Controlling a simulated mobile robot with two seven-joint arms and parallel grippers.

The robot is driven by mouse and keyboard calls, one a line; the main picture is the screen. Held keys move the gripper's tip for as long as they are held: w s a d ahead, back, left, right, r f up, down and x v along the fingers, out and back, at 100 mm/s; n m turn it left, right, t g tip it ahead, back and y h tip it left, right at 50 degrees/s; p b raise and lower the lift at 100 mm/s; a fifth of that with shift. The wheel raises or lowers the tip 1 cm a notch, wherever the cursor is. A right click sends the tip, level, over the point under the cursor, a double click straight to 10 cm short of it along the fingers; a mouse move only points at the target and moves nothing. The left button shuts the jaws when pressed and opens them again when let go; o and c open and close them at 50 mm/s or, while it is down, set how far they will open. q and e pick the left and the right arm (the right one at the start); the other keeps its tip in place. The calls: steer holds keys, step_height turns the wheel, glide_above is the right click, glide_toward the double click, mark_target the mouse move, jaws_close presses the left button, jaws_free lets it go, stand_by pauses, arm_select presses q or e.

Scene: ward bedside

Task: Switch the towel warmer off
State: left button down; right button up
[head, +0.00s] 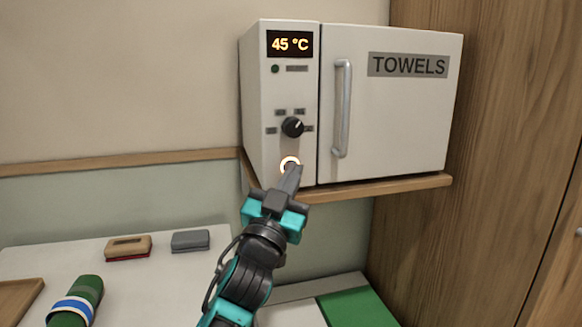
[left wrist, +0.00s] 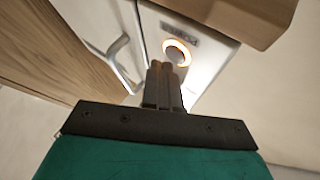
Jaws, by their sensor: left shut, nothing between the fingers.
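The towel warmer (head: 390,110) is a white box on a wooden shelf, its door marked TOWELS. Its display (head: 289,44) reads 45 °C. A round button with a glowing ring (head: 290,161) is low on its front panel, below a black knob (head: 292,127). The lit button also shows in the left wrist view (left wrist: 176,52). My left gripper (head: 293,170) is shut and empty, its fingertips at the lower edge of the ring and partly covering it. I cannot tell whether they touch the button. My right gripper is not in view.
The wooden shelf (head: 400,188) runs under the warmer. A wooden cabinet (head: 490,200) stands at the right. The white table at lower left holds a brush (head: 128,247), a grey block (head: 190,241) and a green roll (head: 78,300). A green-topped surface (head: 355,308) lies below the shelf.

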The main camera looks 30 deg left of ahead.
arm_select(q)
steer(key=shift+w+a, duration=0.3)
steer(key=shift+a, duration=0.05)
stand_by(0.7)
steer(key=shift+d, duration=0.1)
steer(key=shift+s+d, duration=0.5)
stand_by(0.4)
steer(key=s+d, duration=0.3)
steer(key=shift+s+d, duration=0.15)
steer(key=shift+d, duration=0.25)
steer(key=shift+f, duration=0.1)
stand_by(0.3)
